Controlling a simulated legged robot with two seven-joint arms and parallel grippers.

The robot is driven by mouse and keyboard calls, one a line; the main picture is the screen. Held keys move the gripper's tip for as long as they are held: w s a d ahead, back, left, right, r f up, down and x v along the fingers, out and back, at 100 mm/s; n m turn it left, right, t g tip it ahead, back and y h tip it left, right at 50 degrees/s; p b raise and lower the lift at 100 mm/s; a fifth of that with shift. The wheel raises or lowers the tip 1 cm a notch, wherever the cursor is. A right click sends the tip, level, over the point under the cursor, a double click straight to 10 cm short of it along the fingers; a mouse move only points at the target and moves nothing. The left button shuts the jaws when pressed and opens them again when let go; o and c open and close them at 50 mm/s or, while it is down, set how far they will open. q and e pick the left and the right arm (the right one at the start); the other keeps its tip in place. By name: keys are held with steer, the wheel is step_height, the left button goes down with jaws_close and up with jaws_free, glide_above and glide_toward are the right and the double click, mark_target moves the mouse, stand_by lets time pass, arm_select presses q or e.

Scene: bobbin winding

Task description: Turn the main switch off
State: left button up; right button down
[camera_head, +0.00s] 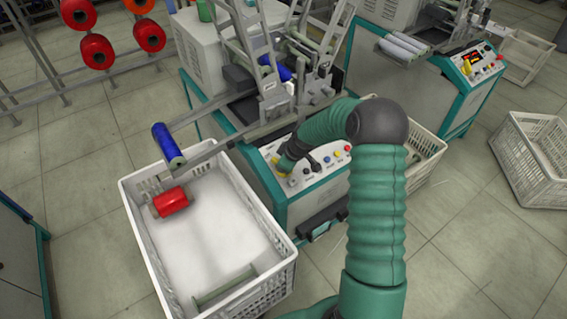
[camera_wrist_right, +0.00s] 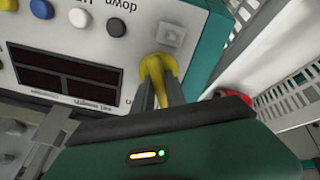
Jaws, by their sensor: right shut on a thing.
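The control panel (camera_head: 312,172) of the near winding machine carries buttons, and the wrist view shows its white face (camera_wrist_right: 120,55) with a dark display. A yellow switch knob (camera_wrist_right: 160,64) sits near the panel's edge, beside a small grey square; it also shows in the head view (camera_head: 280,163). My right gripper (camera_wrist_right: 160,84) has both fingers closed around this knob. In the head view my right gripper (camera_head: 287,163) is at the left end of the panel, partly hidden by its own arm. The knob's setting cannot be read. My left gripper is not in view.
A white crate (camera_head: 283,275) holding a red bobbin (camera_head: 171,202) and an empty spool (camera_head: 224,285) stands left of the panel. A blue bobbin (camera_head: 167,142) sits on the machine's arm above it. A second machine (camera_head: 450,100) stands back right.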

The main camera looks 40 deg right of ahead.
steer(key=shift+n, duration=0.3)
steer(key=c, duration=1.4)
jaws_free()
steer(key=shift+o, duration=0.2)
steer(key=shift+r, duration=0.1)
steer(key=p+v, duration=0.4)
steer(key=v, duration=1.2)
steer(key=shift+s+r+p, duration=0.15)
steer(key=shift+s+p, duration=0.05)
steer(key=shift+p, duration=0.1)
